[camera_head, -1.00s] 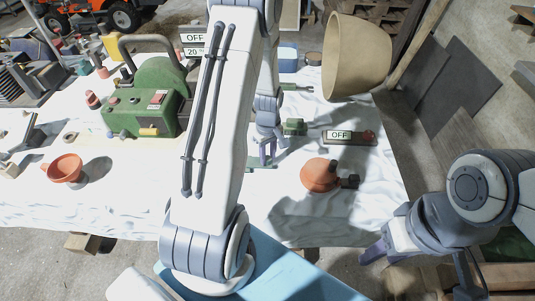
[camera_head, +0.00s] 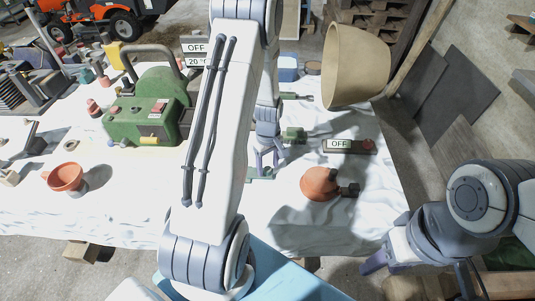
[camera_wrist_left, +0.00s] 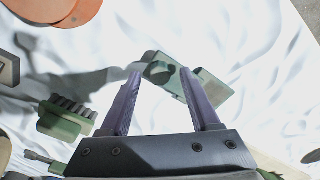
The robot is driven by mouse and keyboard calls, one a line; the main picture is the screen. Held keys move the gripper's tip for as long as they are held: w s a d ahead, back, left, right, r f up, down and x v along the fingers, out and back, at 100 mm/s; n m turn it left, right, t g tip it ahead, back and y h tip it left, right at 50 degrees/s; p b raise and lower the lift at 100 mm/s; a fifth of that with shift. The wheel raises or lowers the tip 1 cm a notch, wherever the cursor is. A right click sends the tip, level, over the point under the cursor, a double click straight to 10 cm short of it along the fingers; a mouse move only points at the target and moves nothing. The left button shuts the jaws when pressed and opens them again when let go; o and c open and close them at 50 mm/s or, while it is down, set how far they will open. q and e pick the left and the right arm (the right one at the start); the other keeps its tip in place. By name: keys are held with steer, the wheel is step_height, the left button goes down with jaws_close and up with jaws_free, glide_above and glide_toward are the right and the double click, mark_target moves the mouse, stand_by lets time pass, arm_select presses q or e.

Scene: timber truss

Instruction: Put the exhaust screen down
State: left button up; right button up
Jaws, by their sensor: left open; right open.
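I take the small green-grey piece (camera_wrist_left: 205,92) in the left wrist view to be the exhaust screen. It has a flat plate and a darker curved part, and appears to lie on the white cloth. In the head view it shows as a small green edge (camera_head: 262,174) under my left gripper (camera_head: 270,167). In the wrist view my left gripper (camera_wrist_left: 162,72) is open, and its right fingertip overlaps the piece; whether they touch I cannot tell. My right gripper (camera_head: 375,263) is open and empty, off the table's front right edge.
An orange rounded part (camera_head: 319,184) lies right of my left gripper. A green brush-like piece (camera_wrist_left: 63,121) is nearby. A green machine (camera_head: 150,108) and orange funnel (camera_head: 65,177) are left. Cloth between is clear.

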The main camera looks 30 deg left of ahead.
arm_select(q)
step_height(320, 180, up, 12)
steer(key=b, duration=0.2)
steer(key=s+d+r+m, duration=0.35)
steer(key=d+m, duration=0.25)
steer(key=d, duration=0.4)
steer(key=s+d+r+m, duration=0.2)
steer(key=s+d+m, duration=0.25)
steer(key=d, duration=0.55)
steer(key=s+d+r+m+h, duration=0.1)
steer(key=s+d+m, duration=0.5)
steer(key=s+m, duration=0.5)
steer(key=shift+s+d+r, duration=0.15)
steer(key=shift+s+d, duration=0.2)
steer(key=shift+s, duration=0.55)
steer(key=shift+f+b, duration=0.4)
steer(key=shift+b, duration=0.15)
